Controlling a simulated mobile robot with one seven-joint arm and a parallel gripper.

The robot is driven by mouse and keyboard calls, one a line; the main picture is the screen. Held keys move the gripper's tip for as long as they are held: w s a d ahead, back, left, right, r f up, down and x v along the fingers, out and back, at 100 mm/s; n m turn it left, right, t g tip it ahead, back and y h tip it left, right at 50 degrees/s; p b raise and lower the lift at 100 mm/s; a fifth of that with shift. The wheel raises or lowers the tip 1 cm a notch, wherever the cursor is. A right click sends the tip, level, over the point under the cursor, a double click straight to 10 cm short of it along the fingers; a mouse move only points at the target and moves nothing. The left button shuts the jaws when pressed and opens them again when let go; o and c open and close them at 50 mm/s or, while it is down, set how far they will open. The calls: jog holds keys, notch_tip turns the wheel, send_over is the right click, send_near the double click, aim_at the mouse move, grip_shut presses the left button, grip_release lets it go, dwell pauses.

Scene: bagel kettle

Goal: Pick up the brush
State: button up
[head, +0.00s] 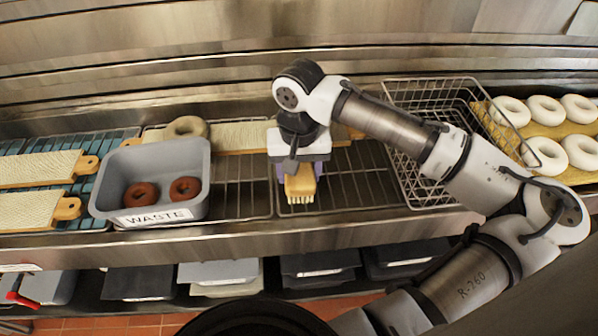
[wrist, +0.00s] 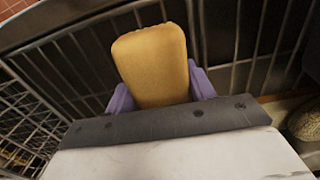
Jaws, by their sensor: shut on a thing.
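The brush (head: 300,186) has a tan wooden block and pale bristles that point down in the head view. My gripper (head: 299,172) is over the wire rack and shut on the brush. In the wrist view the tan back of the brush (wrist: 152,62) sits between the two purple fingers of my gripper (wrist: 160,92). Part of the brush is hidden behind my gripper. I cannot tell whether the bristles touch the rack.
A grey WASTE bin (head: 151,158) with two brown bagels stands to the left. A wire basket (head: 430,135) is on the right, near a board of pale bagels (head: 545,110). Boards (head: 40,168) lie at far left. Bare wire rack (head: 360,180) surrounds my gripper.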

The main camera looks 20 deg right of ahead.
jog(key=shift+r, duration=0.1)
notch_tip(320, 180, up, 20)
jog(key=b, duration=0.1)
jog(key=shift+b, duration=0.35)
jog(key=o, duration=0.4)
jog(key=shift+c, duration=1.3)
